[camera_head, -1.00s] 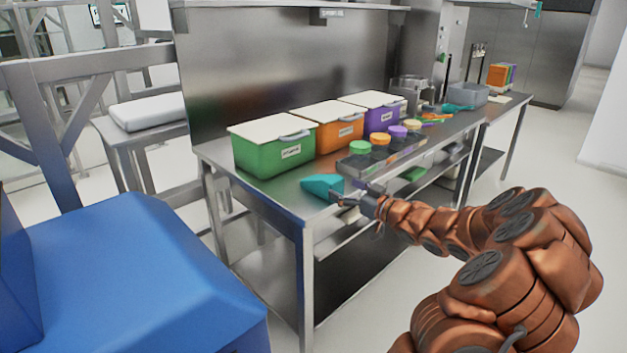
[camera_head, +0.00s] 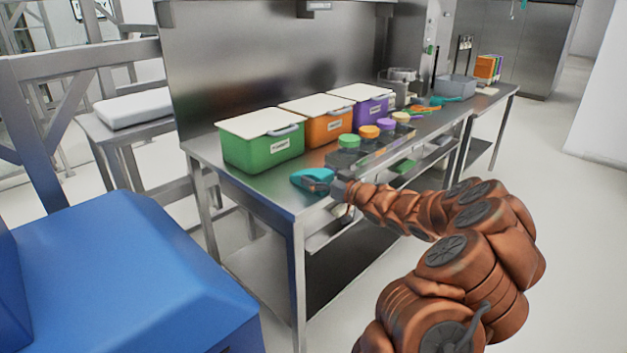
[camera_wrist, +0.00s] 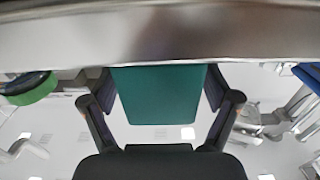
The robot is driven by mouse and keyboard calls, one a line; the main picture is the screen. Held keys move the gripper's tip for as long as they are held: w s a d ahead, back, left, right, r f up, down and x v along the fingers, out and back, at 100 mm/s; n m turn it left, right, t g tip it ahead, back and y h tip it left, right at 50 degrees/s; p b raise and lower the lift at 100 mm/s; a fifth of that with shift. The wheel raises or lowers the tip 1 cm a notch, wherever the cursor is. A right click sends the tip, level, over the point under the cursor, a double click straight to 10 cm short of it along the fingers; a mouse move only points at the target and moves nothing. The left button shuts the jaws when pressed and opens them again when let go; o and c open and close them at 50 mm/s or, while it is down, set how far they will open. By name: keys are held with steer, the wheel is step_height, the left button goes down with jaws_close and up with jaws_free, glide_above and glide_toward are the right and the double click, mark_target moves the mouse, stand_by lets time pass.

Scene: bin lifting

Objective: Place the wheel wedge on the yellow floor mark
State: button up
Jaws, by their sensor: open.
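The teal wheel wedge (camera_head: 313,176) rests on the near corner of the steel table, in front of the green bin. My gripper (camera_head: 318,186) reaches it from the right, low at the table's front edge. In the wrist view the wedge (camera_wrist: 160,95) fills the gap between the two dark fingers of my gripper (camera_wrist: 159,90). The fingers are spread, one on each side of it. Whether they touch it is hard to tell. The yellow floor mark is in neither view.
The steel table (camera_head: 240,193) carries a green bin (camera_head: 262,148), an orange bin (camera_head: 318,125) and a purple bin (camera_head: 369,108), with lidded jars in front. A grey tub (camera_head: 455,87) stands farther back. A blue block-like body (camera_head: 130,270) is at the lower left. Open floor (camera_head: 560,220) lies right.

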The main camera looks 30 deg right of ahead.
mark_target(315, 171)
steer(key=shift+x, duration=0.8)
steer(key=shift+c, duration=0.4)
steer(key=c, duration=1.4)
steer(key=shift+r, duration=0.1)
steer(key=shift+r, duration=1.65)
steer(key=shift+s+a+r, duration=0.1)
steer(key=shift+s+r, duration=0.05)
steer(key=shift+s, duration=0.2)
steer(key=s+a, duration=0.2)
steer(key=s, duration=0.2)
steer(key=s+a+r, duration=0.1)
steer(key=s, duration=0.4)
steer(key=s+a+b, duration=0.1)
steer(key=s+a, duration=0.1)
steer(key=s, duration=0.2)
steer(key=shift+s+a+r, duration=0.15)
steer(key=shift+s+a, duration=0.2)
steer(key=shift+c, duration=0.3)
steer(key=shift+s+a, duration=0.1)
steer(key=shift+s, duration=0.1)
